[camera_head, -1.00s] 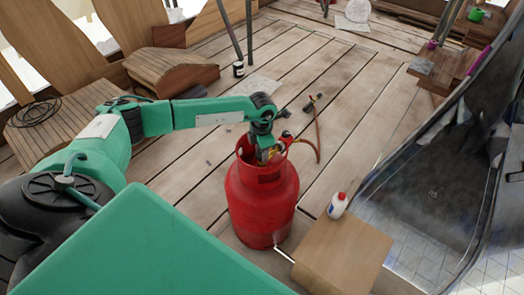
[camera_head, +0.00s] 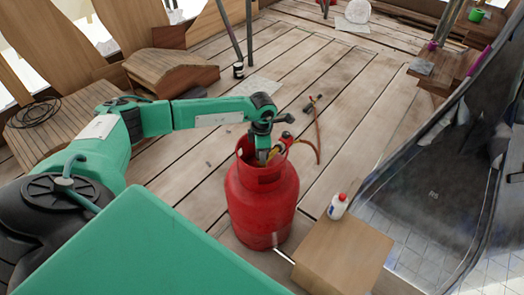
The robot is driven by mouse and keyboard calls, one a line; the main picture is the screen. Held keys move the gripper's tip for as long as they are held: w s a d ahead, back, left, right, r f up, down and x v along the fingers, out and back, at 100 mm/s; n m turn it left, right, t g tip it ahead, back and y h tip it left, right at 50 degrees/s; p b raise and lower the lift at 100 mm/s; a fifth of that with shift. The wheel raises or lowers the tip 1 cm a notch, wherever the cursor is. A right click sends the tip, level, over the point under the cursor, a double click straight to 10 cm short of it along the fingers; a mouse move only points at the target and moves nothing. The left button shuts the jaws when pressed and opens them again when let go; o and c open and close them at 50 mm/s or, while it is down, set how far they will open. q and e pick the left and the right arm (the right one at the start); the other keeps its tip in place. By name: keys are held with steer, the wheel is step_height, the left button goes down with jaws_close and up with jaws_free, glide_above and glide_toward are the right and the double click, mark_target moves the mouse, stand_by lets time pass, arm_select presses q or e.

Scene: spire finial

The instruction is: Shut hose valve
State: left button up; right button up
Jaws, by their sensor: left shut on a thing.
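A red gas cylinder (camera_head: 262,205) stands upright on the plank floor in the middle of the head view. A hose (camera_head: 317,142) runs from the fitting at its top to a torch-like tool (camera_head: 312,103) lying on the floor behind it. My left gripper (camera_head: 264,158) points down into the cylinder's collar, at the valve area. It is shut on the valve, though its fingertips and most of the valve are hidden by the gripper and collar. A red part (camera_head: 287,138) of the fitting shows just right of the gripper. My right gripper is not in view.
A white bottle with a red cap (camera_head: 337,206) stands on a wooden box (camera_head: 341,256) right of the cylinder. A dark can (camera_head: 238,70) and a pale sheet (camera_head: 256,86) are on the floor behind. Open floor lies left of the cylinder.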

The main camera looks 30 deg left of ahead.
arm_select(q)
steer(key=o, duration=1)
step_height(320, 180, up, 14)
steer(key=shift+f+p, duration=0.1)
steer(key=shift+p, duration=0.8)
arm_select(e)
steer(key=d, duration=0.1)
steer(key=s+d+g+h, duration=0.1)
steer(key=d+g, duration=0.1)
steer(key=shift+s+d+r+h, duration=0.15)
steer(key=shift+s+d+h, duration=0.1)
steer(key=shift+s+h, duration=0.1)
